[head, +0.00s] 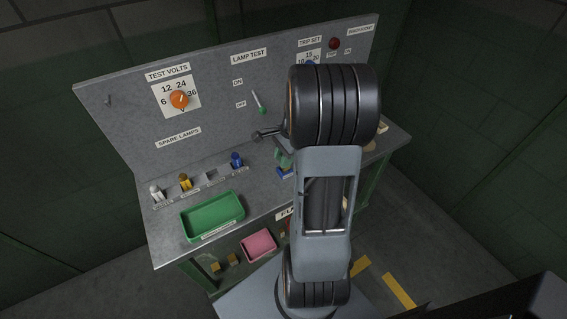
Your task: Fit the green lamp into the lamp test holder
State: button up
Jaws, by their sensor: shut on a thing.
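My gripper is hidden behind my own arm in the head view, so I see neither its fingers nor anything held in them. I cannot make out the green lamp for certain. A small grey-green piece (284,158) shows at the left edge of my arm, above a blue patch (285,172); I cannot tell what they belong to. The spare lamps row holds a white lamp (156,194), a yellow lamp (185,182) and a blue lamp (236,160), all upright. The slot (210,177) between yellow and blue is empty. I cannot identify the lamp test holder.
A green tray (212,217) stands at the bench's front left, and a pink tray (258,245) sits lower. A dark round-ended stalk (266,134) juts out beside my arm.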

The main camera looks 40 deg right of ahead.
jog(key=shift+f, duration=1.3)
jog(key=shift+f, duration=0.2)
jog(key=o, duration=0.9)
